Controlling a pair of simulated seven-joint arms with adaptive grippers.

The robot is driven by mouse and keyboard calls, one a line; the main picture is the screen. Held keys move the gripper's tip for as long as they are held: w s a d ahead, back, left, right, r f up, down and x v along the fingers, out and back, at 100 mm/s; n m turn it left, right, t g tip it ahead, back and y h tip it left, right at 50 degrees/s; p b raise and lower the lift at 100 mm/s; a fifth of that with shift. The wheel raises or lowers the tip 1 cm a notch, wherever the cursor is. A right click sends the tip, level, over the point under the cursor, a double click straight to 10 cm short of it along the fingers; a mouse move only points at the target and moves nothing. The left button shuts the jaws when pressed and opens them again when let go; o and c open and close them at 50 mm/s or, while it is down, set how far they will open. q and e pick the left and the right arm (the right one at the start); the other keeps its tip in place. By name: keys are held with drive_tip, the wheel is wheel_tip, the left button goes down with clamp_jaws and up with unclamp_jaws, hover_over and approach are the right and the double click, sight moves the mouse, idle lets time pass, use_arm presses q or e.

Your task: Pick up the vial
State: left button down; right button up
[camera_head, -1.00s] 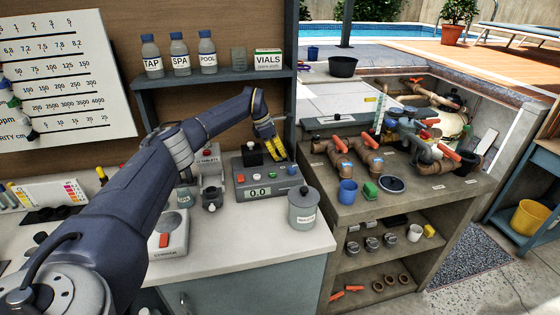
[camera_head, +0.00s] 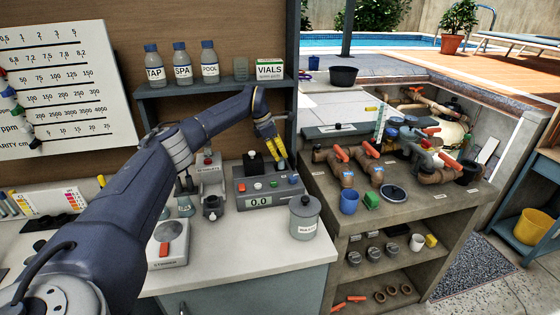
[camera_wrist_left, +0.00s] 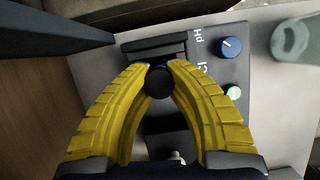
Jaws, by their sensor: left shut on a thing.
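My left gripper (camera_head: 280,161) has yellow fingers and reaches down over the back right of the grey meter (camera_head: 245,187) on the bench. In the left wrist view the fingertips (camera_wrist_left: 159,76) close on a small round black cap (camera_wrist_left: 159,84), seen end-on; it appears to be the top of the vial. The vial's glass body is hidden below the cap and I cannot make it out in the head view. A dark slot in the meter's panel lies behind the cap. My right gripper is in neither view.
A black block (camera_head: 253,162) stands on the meter just left of the fingers. A grey lidded pot (camera_head: 305,218) stands right of the meter. A shelf (camera_head: 215,86) with bottles and a VIALS box (camera_head: 270,72) is above. Pipes with orange valves (camera_head: 365,150) are at right.

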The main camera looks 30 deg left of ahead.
use_arm(q)
wheel_tip(320, 180, up, 8)
drive_tip(key=shift+r, duration=0.1)
drive_tip(key=s+a, duration=0.1)
drive_tip(key=s, duration=1.7)
drive_tip(key=shift+a, duration=0.35)
drive_tip(key=shift+a, duration=0.1)
